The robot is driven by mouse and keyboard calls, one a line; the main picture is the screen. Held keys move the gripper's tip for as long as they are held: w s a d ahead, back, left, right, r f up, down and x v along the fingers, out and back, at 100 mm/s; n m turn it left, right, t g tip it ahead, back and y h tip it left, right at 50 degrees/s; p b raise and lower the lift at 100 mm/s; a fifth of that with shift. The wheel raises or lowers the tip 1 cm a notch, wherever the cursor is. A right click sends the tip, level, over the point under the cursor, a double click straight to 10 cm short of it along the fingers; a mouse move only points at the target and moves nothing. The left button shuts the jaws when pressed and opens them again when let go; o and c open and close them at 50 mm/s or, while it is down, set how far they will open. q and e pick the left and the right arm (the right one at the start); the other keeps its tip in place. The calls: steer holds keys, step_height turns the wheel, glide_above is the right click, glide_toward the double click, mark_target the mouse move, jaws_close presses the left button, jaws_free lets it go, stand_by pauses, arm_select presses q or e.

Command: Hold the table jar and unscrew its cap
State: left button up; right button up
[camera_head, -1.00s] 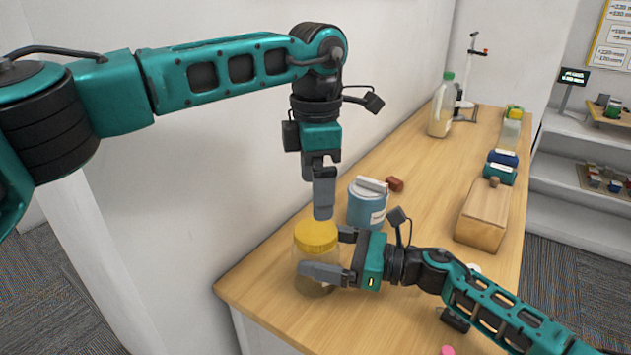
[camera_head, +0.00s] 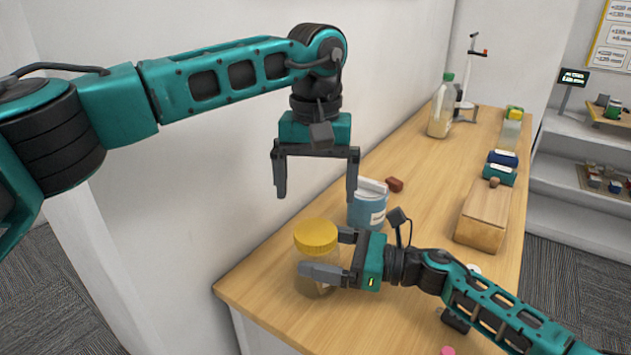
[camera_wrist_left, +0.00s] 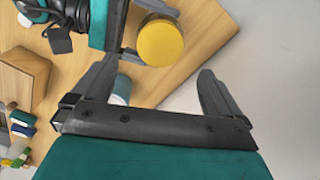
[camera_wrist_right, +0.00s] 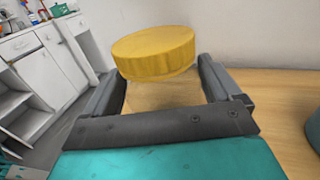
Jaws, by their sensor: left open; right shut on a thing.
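The jar (camera_head: 312,277) stands upright near the front end of the wooden table, with its yellow cap (camera_head: 316,236) on top. My right gripper (camera_head: 332,256) is shut on the clear jar body below the cap. In the right wrist view its fingers lie on either side of the jar (camera_wrist_right: 165,92), under the yellow cap (camera_wrist_right: 154,52). My left gripper (camera_head: 316,194) is open and empty, pointing down above the cap and apart from it. In the left wrist view the cap (camera_wrist_left: 160,42) lies beyond the open fingers (camera_wrist_left: 160,78).
A wooden box (camera_head: 482,217) is at the right of the table (camera_head: 420,190). A green-capped bottle (camera_head: 441,108) stands farther back. The wall is close on the left.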

mark_target(315, 231)
arm_select(q)
steer(key=m, duration=0.5)
steer(key=shift+f, duration=4)
steer(key=shift+c, duration=0.2)
